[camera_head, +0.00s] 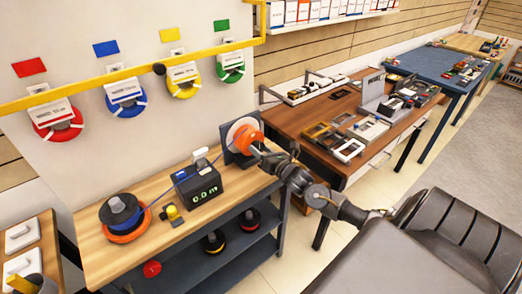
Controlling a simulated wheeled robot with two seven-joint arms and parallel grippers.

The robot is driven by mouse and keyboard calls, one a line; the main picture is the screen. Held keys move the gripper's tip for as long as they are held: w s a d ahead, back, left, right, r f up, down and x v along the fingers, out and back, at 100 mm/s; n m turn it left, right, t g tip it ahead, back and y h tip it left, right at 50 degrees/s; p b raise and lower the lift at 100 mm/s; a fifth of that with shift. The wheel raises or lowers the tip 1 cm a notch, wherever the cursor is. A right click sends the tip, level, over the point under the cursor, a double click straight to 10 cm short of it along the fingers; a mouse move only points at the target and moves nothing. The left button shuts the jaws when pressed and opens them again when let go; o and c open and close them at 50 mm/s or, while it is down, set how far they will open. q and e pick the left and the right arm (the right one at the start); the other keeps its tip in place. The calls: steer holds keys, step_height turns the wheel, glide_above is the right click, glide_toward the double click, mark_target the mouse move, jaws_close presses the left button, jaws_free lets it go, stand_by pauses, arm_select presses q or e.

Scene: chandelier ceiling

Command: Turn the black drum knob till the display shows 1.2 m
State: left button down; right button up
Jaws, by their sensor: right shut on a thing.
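The cable drum (243,132), with a white and orange face, stands upright on a dark stand at the right end of the wooden bench. My right gripper (262,151) is at the drum's right front side, shut on the black drum knob, which the fingers hide. The black meter box with the display (207,191) stands left of the drum; its small green digits look like 0.0 m. A blue cable (165,199) runs through the meter toward an orange reel with a dark cone (119,209) at the bench's left. My left gripper is not in view.
A small yellow and black piece (172,213) sits on the bench (148,257) before the meter. Coloured reels hang on the wall behind a yellow rail (120,75). A brown table (325,110) with trays stands to the right. More reels lie on the shelf below.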

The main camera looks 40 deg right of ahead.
steer(key=shift+m, duration=0.3)
steer(key=m+p, duration=0.1)
steer(key=m, duration=0.5)
steer(key=shift+r, duration=0.1)
steer(key=m+p, duration=0.1)
steer(key=m, duration=0.5)
steer(key=shift+m+p, duration=0.4)
steer(key=m+p, duration=0.1)
steer(key=m, duration=0.5)
steer(key=shift+p, duration=0.3)
steer(key=m+p, duration=0.1)
steer(key=m, duration=0.5)
steer(key=shift+m, duration=0.3)
steer(key=o, duration=1)
